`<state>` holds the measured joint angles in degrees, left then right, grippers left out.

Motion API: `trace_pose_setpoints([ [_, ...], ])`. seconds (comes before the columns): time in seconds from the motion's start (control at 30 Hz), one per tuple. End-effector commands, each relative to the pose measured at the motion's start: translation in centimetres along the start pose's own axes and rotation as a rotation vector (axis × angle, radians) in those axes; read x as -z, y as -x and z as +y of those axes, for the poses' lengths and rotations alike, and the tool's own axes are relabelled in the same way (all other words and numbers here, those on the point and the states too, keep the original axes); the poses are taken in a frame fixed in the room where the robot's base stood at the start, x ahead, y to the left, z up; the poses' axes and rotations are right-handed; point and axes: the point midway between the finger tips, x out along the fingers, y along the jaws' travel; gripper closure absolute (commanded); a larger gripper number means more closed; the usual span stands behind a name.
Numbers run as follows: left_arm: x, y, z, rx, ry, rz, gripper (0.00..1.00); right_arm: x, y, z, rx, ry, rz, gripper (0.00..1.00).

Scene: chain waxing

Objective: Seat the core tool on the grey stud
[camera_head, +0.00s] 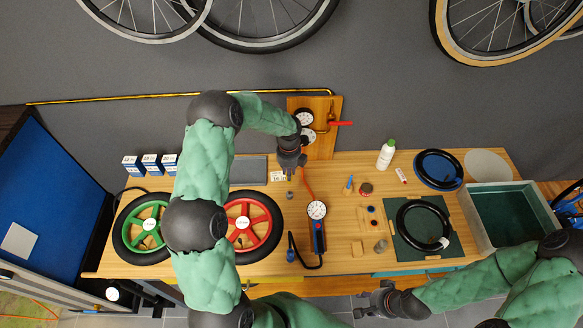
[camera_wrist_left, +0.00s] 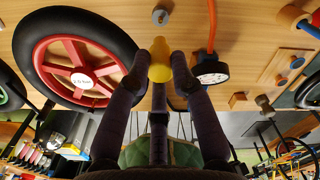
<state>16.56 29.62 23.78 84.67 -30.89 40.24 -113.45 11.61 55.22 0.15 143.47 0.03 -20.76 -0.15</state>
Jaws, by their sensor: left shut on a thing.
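My left gripper (camera_wrist_left: 160,68) is shut on a yellow, rounded tool, which I take to be the core tool (camera_wrist_left: 160,60). In the head view my left gripper (camera_head: 291,166) hangs over the back middle of the bench, and I cannot make out the tool there. The grey stud (camera_wrist_left: 160,16) stands on the wood, apart from the tool, towards the top of the left wrist view; it also shows in the head view (camera_head: 289,195), just in front of the gripper. My right gripper (camera_head: 375,302) is off the bench's front edge; its jaw opening is unclear.
A red-spoked wheel (camera_head: 255,214) lies left of the stud, and a green-spoked wheel (camera_head: 134,228) is further left. A pressure gauge (camera_head: 317,209) with an orange hose lies to the right. Small wooden blocks, a dark green mat (camera_head: 405,247) and a grey bin (camera_head: 477,197) are further right.

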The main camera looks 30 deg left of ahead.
Motion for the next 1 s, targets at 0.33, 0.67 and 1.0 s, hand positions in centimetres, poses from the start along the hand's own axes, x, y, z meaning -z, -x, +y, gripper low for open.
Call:
trace_pose_setpoints([
  [0.33,0.0,-2.3,0.0,0.0,0.0,0.0,1.0,0.1,-1.4,0.5,0.0,0.0,0.001,0.6],
  [0.67,0.0,-4.5,0.0,0.0,0.0,0.0,1.0,0.2,-2.8,1.0,0.0,0.0,0.001,0.6],
  [1.0,0.0,-6.3,0.0,0.0,0.0,-0.001,1.0,0.2,-3.9,1.4,0.0,0.0,0.001,0.6],
])
